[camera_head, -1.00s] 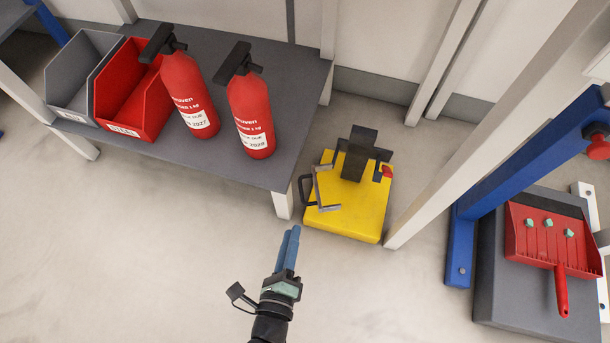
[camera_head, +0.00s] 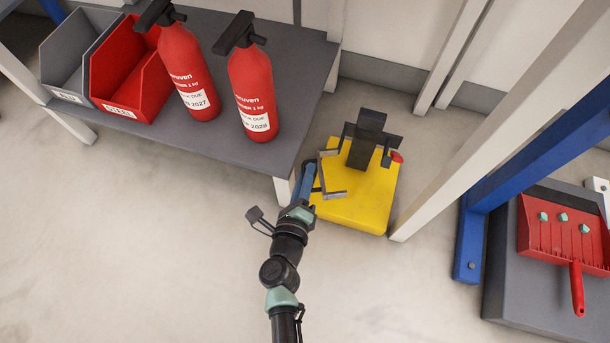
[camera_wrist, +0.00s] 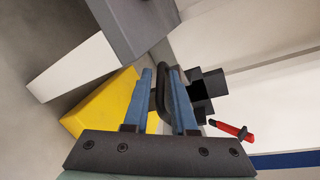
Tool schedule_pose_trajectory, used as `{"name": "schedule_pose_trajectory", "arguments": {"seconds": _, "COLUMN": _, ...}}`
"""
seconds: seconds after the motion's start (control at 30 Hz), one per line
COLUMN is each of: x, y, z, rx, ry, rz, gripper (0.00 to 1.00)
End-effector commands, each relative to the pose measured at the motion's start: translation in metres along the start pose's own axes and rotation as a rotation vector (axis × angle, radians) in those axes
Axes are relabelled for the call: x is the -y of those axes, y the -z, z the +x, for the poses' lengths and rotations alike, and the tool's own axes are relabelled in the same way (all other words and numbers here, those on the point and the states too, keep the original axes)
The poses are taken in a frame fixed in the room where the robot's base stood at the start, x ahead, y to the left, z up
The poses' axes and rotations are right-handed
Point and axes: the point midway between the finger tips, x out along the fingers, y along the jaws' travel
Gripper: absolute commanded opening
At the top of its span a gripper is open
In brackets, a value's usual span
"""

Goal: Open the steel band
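The yellow box (camera_head: 362,200) stands on the floor beside the table leg. A grey steel band (camera_head: 326,178) with angled ends sits at its left side, next to a dark upright post (camera_head: 366,140). My gripper (camera_head: 308,178) reaches to the box's left edge, at the band's handle. In the wrist view, a black looped handle (camera_wrist: 160,88) lies between the two blue fingers of my gripper (camera_wrist: 161,72). The fingers look apart, with a narrow gap around the handle; contact is hard to tell. The fingers partly hide the handle and band.
A grey table (camera_head: 235,155) with two red extinguishers (camera_head: 252,95) and red (camera_head: 130,80) and grey bins stands at left, its leg close to my gripper. A white post (camera_head: 480,150) rises right of the box. A red dustpan (camera_head: 565,235) lies farther right. Open floor lies in front.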

Motion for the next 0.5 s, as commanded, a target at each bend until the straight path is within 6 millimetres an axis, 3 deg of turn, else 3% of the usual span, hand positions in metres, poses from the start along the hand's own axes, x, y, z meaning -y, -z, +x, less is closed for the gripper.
{"name": "schedule_pose_trajectory", "arguments": {"seconds": 0.13, "x": 0.0001, "y": -0.0001, "z": -0.0002, "rx": 0.000, "ry": 0.000, "rz": 0.000, "gripper": 0.25}}
{"name": "schedule_pose_trajectory", "arguments": {"seconds": 0.27, "x": 0.0001, "y": -0.0001, "z": -0.0004, "rx": 0.000, "ry": 0.000, "rz": 0.000, "gripper": 0.01}}
{"name": "schedule_pose_trajectory", "arguments": {"seconds": 0.5, "x": 0.0001, "y": 0.0000, "z": -0.0005, "rx": 0.000, "ry": 0.000, "rz": 0.000, "gripper": 0.00}}
